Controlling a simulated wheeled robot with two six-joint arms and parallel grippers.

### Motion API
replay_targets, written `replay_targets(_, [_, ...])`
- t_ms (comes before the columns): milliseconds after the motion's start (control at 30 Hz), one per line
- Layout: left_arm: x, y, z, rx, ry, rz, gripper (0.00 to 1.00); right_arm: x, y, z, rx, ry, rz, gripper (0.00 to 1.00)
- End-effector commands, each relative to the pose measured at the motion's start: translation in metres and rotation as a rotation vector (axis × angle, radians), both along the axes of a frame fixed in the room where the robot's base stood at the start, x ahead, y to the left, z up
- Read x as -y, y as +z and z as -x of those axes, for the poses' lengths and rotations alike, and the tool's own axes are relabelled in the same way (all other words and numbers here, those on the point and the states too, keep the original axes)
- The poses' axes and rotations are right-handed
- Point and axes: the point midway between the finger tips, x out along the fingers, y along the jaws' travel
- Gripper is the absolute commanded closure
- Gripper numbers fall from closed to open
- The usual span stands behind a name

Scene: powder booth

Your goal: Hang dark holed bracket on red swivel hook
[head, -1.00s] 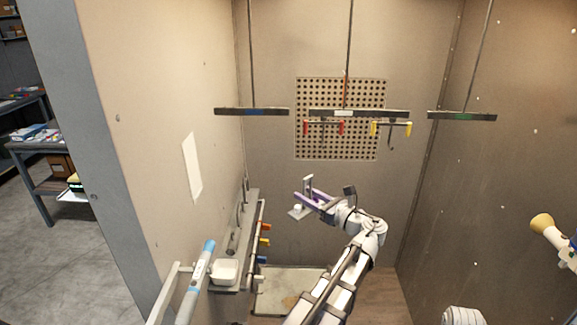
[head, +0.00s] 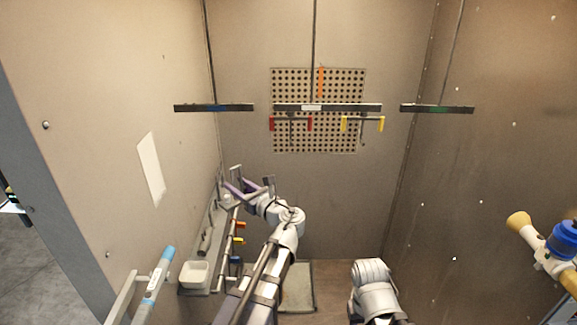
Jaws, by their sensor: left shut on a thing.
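The red swivel hook (head: 291,125) hangs under the middle overhead bar, with red ends and a thin dark hook between them. My left gripper (head: 238,188), with purple fingers, is at the left side of the booth, beside the wall rack, well below and left of the red hook. It is shut on a small grey piece (head: 236,172). The piece is small and partly hidden by the fingers, so I cannot tell its holes or whether it is the dark bracket. My right gripper is out of view.
A yellow hook (head: 362,124) hangs right of the red one. Bars with blue (head: 214,107) and green (head: 437,109) labels flank the middle bar (head: 345,107). A wall rack (head: 217,235) with coloured pegs and a white tray (head: 195,275) stands left. The booth's middle is open.

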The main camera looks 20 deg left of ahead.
Motion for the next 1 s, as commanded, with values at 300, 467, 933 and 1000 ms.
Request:
replay_targets(300, [0.115,0.044,-0.028,0.0,-0.443,-0.001,1.0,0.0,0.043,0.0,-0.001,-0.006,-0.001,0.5])
replay_targets(467, [0.143,0.049,-0.032,0.0,-0.544,-0.001,1.0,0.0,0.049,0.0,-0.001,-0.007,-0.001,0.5])
replay_targets(933, [0.149,0.049,-0.038,0.0,-0.569,-0.001,1.0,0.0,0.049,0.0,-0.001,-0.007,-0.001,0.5])
replay_targets(1000, [0.148,0.049,-0.041,0.0,-0.569,-0.001,1.0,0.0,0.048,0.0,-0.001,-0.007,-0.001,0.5])
